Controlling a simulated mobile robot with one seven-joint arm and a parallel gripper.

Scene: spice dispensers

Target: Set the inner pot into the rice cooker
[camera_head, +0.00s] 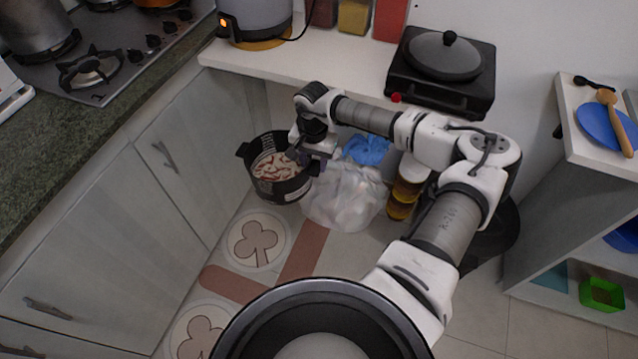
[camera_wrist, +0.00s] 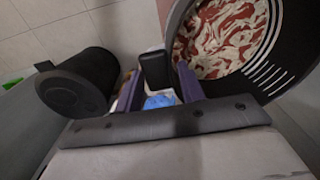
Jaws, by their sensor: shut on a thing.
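The black pot (camera_head: 268,190), which I take to be the inner pot, has side handles and red-and-white streaked contents. It is below the counter, left of the plastic bag; I cannot tell if it touches the floor. My gripper (camera_head: 308,158) is at its right side, shut on its handle. In the wrist view the black handle (camera_wrist: 155,70) sits between the fingers of my gripper (camera_wrist: 158,88), and the pot (camera_wrist: 283,62) fills the upper right. A grey appliance with an orange light (camera_head: 258,14), probably the rice cooker, stands on the counter; its top is out of frame.
A clear plastic bag (camera_head: 345,198) with a blue item (camera_head: 366,149) and stacked amber jars (camera_head: 403,190) are close right of the pot. The white counter (camera_head: 325,68) overhangs behind, with a lidded pan (camera_head: 440,55) on a black cooker. Cabinets (camera_head: 165,150) stand left.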

